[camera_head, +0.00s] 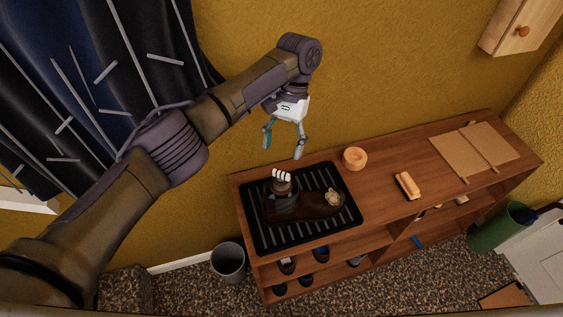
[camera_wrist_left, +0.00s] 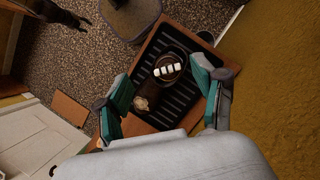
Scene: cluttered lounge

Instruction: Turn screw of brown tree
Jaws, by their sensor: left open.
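A dark brown shoe-like piece (camera_head: 315,207) lies on a black ribbed tray (camera_head: 259,239) on the wooden shelf unit. At its left end stands a brown round part (camera_head: 281,187) with several white prongs on top; I cannot tell whether this is the tree's screw. The white-topped part also shows in the left wrist view (camera_wrist_left: 168,70), between the fingers. A small pale lump (camera_head: 333,197) sits at the piece's right end. My left gripper (camera_head: 283,149) is open and empty, pointing down above the tray's back edge, apart from the white-topped part. My right gripper is not in view.
On the shelf top are a round orange-tan tin (camera_head: 355,158), a tan brush-like block (camera_head: 407,186) and a flat brown board (camera_head: 465,160). Shoes fill the lower shelves. A grey bin (camera_head: 229,264) and a green bin (camera_head: 494,229) stand on the floor. A curtain hangs left.

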